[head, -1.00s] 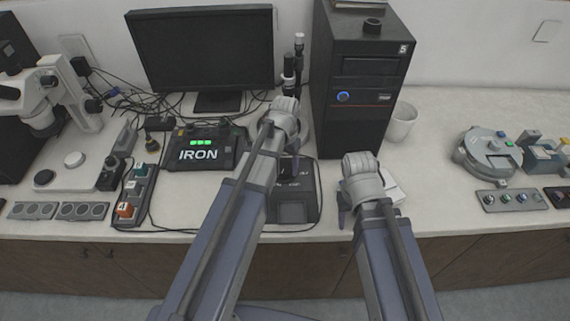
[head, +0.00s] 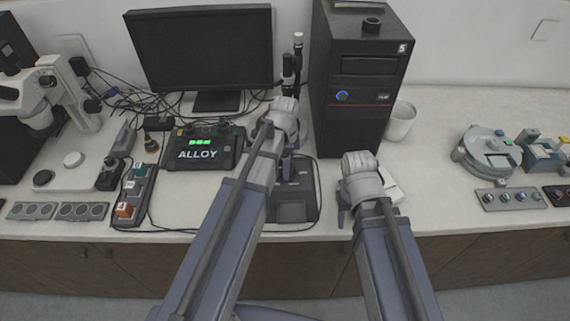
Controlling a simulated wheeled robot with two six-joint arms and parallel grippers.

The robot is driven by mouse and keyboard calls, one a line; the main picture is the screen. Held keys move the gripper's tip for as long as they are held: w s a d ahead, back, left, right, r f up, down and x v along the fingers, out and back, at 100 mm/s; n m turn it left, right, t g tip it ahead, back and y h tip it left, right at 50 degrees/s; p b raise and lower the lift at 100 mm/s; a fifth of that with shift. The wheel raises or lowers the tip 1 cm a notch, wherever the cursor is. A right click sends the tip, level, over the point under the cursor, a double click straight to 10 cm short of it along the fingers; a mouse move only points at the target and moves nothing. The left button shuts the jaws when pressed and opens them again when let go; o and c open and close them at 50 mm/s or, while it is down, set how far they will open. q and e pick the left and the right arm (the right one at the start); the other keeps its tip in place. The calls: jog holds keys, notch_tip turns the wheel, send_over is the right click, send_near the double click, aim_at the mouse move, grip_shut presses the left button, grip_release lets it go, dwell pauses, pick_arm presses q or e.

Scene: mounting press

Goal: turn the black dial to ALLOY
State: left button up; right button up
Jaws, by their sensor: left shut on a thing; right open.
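The display box (head: 205,150) with a lit screen reads ALLOY, with green lights above the word. My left gripper (head: 289,150) reaches down over the back of the dark device (head: 292,206) right of the display. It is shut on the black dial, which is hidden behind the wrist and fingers. My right gripper (head: 344,207) is open, over the table right of the dark device, and apart from it; its fingers are partly hidden by its wrist.
A black computer tower (head: 359,90) stands close behind my grippers. A monitor (head: 205,50) is behind the display box. A button box (head: 134,194) and a microscope (head: 45,100) are at the left. A round grey machine (head: 488,153) is at the right. The counter between is mostly clear.

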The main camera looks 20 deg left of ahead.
pick_arm(q)
jog(key=shift+s+m, duration=0.1)
jog(key=shift+m, duration=1.3)
jog(key=o, duration=1.4)
jog(key=shift+c, duration=0.2)
notch_tip(320, 180, up, 8)
jog(key=p, duration=0.8)
jog(key=shift+f, duration=0.1)
pick_arm(e)
notch_tip(320, 180, up, 8)
jog(key=shift+f, duration=0.1)
